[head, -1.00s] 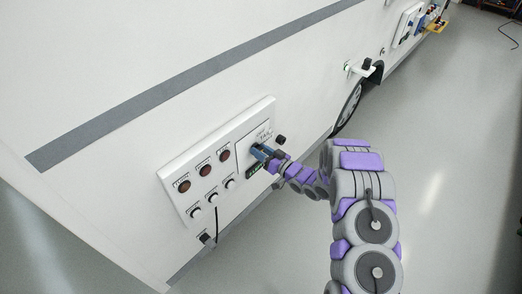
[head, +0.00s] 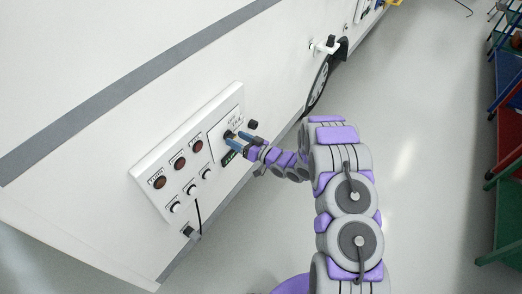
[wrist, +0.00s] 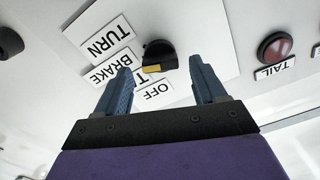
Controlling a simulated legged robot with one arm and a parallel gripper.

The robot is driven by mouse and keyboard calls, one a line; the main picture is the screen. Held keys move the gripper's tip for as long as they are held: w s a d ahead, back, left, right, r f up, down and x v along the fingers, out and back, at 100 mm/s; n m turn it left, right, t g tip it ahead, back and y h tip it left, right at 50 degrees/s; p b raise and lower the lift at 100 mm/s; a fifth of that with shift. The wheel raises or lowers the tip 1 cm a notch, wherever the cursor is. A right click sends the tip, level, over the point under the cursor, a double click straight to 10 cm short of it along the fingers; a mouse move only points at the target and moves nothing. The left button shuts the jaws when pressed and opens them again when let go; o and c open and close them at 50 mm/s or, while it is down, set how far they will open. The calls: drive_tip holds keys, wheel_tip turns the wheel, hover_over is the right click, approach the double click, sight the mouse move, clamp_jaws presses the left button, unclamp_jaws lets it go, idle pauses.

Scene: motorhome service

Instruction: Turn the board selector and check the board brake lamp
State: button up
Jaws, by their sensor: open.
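The board selector (wrist: 158,55) is a black knob with a yellow mark on its lower left side, facing the BRAKE label (wrist: 113,68) and a partly hidden label beside it. TURN and OFF labels also surround it. The selector (head: 228,134) is small in the head view. My gripper (head: 234,138) is open just off the panel; in the wrist view its blue fingers (wrist: 160,66) stand either side of the knob, with gaps showing. Three dark red or brown lamps (head: 180,162) sit left of the selector and look unlit. Their head-view labels are unreadable. The wrist view shows the TAIL lamp (wrist: 275,48).
The white board (head: 150,170) is on the motorhome's side wall, with several white buttons (head: 191,190) and a hanging black cable (head: 199,215). A black knob (head: 253,124) sits right of the selector. Shelving (head: 505,130) stands at the far right. The floor between is clear.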

drive_tip(key=v, duration=1.5)
drive_tip(key=shift+d, duration=0.15)
